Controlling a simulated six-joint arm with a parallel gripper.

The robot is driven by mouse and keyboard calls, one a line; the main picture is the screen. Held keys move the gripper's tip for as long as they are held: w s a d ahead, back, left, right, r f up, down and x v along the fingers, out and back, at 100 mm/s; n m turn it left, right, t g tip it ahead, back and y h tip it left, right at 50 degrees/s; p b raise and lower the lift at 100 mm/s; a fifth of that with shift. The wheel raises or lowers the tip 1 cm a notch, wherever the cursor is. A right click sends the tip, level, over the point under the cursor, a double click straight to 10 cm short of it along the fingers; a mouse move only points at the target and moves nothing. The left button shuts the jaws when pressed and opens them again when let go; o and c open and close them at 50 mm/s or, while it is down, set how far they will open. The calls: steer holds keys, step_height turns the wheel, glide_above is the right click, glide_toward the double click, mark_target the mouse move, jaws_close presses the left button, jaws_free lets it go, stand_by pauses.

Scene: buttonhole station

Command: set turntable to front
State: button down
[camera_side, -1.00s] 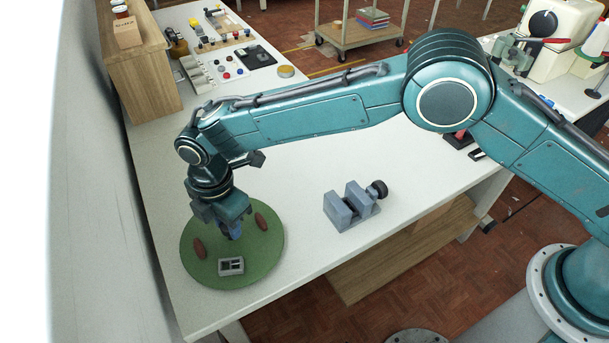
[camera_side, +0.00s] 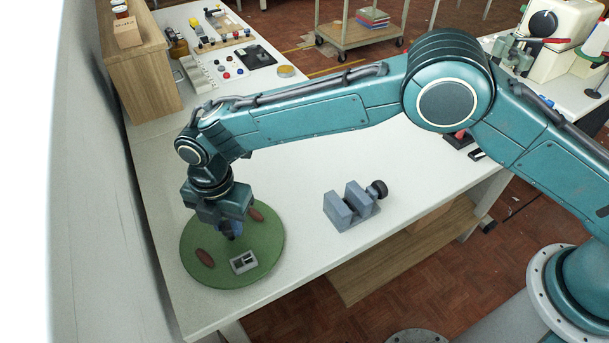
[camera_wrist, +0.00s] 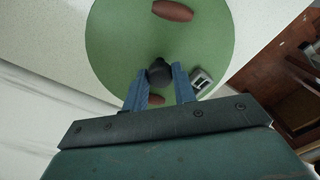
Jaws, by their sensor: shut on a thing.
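The turntable (camera_side: 214,270) is a green disc on the near left end of the white bench; it also shows in the wrist view (camera_wrist: 115,45). It carries two brown oval pieces, one at the front left (camera_side: 205,258) and one at the back right (camera_side: 256,214), and a small grey block with dark slots (camera_side: 243,262) near its front edge. My gripper (camera_side: 232,232) points down over the disc's middle. In the wrist view its blue fingers (camera_wrist: 159,80) are shut on a dark round knob (camera_wrist: 159,71) at the disc's centre.
A grey vise-like block with a black knob (camera_side: 354,205) stands to the right of the turntable. Small coloured parts and a black tray (camera_side: 257,56) lie at the back. A white wall rises close on the left. The bench between is clear.

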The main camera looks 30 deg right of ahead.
mark_target(228, 225)
steer(key=shift+r, duration=0.1)
steer(key=c, duration=1.1)
jaws_free()
step_height(228, 225, up, 14)
steer(key=shift+f, duration=0.1)
